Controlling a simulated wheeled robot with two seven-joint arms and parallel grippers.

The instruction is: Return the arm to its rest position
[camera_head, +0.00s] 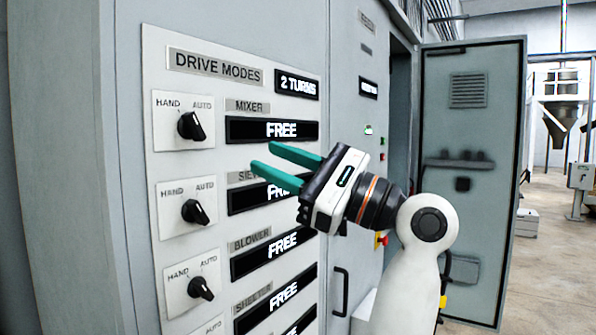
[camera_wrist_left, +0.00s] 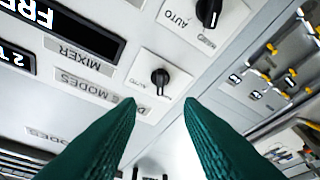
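My left gripper (camera_head: 266,156) has two green fingers, held apart with nothing between them. It is raised in front of the grey control cabinet (camera_head: 235,25), and its fingertips overlap the panel near the mixer and second-row displays. I cannot tell the exact gap to the panel. In the left wrist view the open fingers (camera_wrist_left: 160,103) frame a black selector knob (camera_wrist_left: 160,78) that lies beyond them. My white left arm (camera_head: 410,270) rises from the bottom of the head view. My right gripper is not in view.
The drive modes panel (camera_head: 155,60) carries a mixer knob (camera_head: 191,125), a second knob (camera_head: 195,212) and a blower knob (camera_head: 201,288), beside displays reading FREE. An open cabinet door (camera_head: 470,130) stands behind my arm. Clear floor (camera_head: 555,260) lies at the far right.

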